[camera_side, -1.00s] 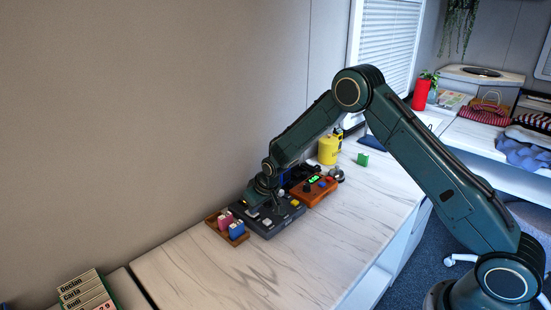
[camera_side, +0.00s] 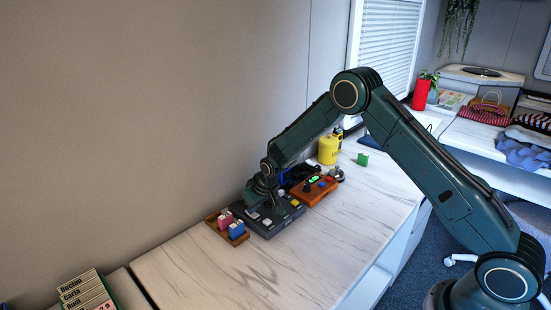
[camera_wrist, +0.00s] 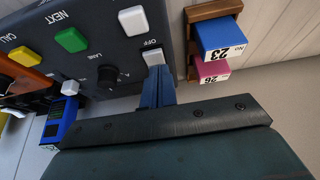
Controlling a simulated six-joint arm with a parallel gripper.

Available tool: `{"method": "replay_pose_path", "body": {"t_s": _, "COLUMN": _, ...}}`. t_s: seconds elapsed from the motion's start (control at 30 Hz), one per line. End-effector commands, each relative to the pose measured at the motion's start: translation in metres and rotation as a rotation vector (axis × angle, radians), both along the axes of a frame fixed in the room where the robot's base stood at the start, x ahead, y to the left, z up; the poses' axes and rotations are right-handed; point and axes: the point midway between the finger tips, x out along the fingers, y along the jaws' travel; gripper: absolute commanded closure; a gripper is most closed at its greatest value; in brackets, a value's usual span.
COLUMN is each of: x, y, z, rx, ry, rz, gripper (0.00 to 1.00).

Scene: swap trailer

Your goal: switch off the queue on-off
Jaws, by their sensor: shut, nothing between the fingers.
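The dark grey queue console (camera_side: 286,217) lies on the counter by the wall. The wrist view shows it close up, with a white on-off switch (camera_wrist: 153,57) beside the printed word OFF. My gripper (camera_wrist: 156,78) is shut and empty, its blue fingertips right at the edge of this switch. I cannot tell whether they touch it, and they hide whatever is printed on its near side. The switch's tilt is not clear. In the side view my gripper is over the console's wall-side edge, and its fingertips are hard to make out.
The console also carries a green button (camera_wrist: 71,40), a yellow button (camera_wrist: 26,57), a white button (camera_wrist: 133,21) and a lane knob (camera_wrist: 107,76). A wooden tray (camera_side: 213,222) with pink and blue number tags is close beside it. An orange box (camera_side: 318,194) adjoins the other end.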

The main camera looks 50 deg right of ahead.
Motion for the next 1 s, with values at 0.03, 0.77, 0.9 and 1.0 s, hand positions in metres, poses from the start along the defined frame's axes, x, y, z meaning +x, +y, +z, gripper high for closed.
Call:
{"method": "replay_pose_path", "body": {"t_s": 0.03, "x": 0.001, "y": 0.000, "z": 0.000, "rx": 0.000, "ry": 0.000, "rz": 0.000, "gripper": 1.00}}
{"method": "replay_pose_path", "body": {"t_s": 0.77, "x": 0.006, "y": 0.000, "z": 0.010, "rx": 0.000, "ry": -0.002, "rz": 0.000, "gripper": 1.00}}
{"method": "replay_pose_path", "body": {"t_s": 0.9, "x": 0.007, "y": 0.000, "z": 0.024, "rx": 0.000, "ry": -0.003, "rz": 0.000, "gripper": 1.00}}
{"method": "replay_pose_path", "body": {"t_s": 1.0, "x": 0.008, "y": 0.000, "z": 0.038, "rx": 0.000, "ry": -0.004, "rz": 0.000, "gripper": 1.00}}
